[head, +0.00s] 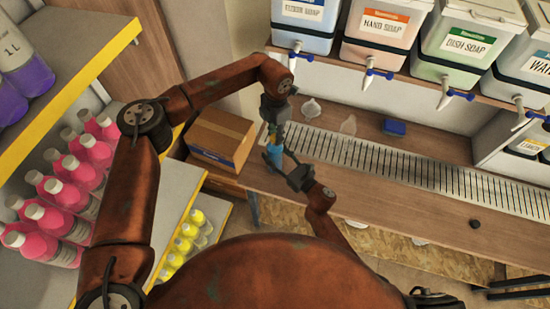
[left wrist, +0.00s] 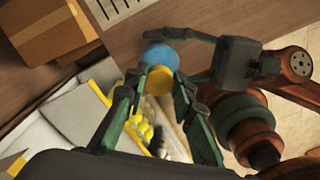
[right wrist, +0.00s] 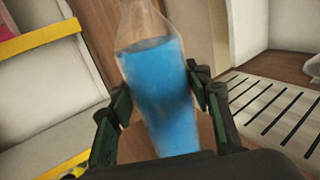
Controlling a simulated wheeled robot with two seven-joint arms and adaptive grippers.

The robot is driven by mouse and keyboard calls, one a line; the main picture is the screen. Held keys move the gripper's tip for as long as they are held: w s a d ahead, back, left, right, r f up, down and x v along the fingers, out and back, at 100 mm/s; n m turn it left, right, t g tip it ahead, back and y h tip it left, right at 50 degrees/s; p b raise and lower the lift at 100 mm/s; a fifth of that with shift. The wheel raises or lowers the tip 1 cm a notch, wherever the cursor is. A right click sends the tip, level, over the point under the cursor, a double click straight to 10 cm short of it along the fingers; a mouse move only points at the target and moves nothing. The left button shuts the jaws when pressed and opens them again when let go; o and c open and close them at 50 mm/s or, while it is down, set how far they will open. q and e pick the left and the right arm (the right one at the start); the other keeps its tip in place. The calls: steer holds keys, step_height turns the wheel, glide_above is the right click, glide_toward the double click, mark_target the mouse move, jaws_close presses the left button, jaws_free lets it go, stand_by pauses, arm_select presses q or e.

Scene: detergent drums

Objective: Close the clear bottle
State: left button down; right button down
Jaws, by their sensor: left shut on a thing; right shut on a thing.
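The clear bottle (right wrist: 160,90) holds blue liquid. My right gripper (right wrist: 155,88) is shut around its body, and the bottle's top runs out of the right wrist view. In the head view the bottle (head: 274,152) stands about upright at the left end of the counter, my right gripper beside it. My left gripper (head: 272,112) points down just above the bottle. In the left wrist view it is shut on a round yellow cap (left wrist: 160,82), in front of the blue of the bottle (left wrist: 161,57). I cannot tell whether cap and bottle neck touch.
A cardboard box (head: 220,138) stands left of the bottle. A slatted drain grate (head: 390,160) runs along the counter (head: 400,205), with soap dispensers and taps above. Clear funnels (head: 311,108), a blue sponge (head: 394,127) and a dark round piece (head: 475,223) lie there. Shelves of pink bottles (head: 75,185) stand left.

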arm_select(q)
steer(key=m, duration=0.5)
arm_select(e)
steer(key=shift+r, duration=0.1)
arm_select(q)
steer(key=c, duration=1.5)
jaws_free()
steer(key=shift+c, duration=0.2)
steer(key=shift+r, duration=0.1)
step_height(320, 180, up, 12)
arm_select(e)
steer(key=c, duration=0.9)
jaws_free()
steer(key=shift+c, duration=0.2)
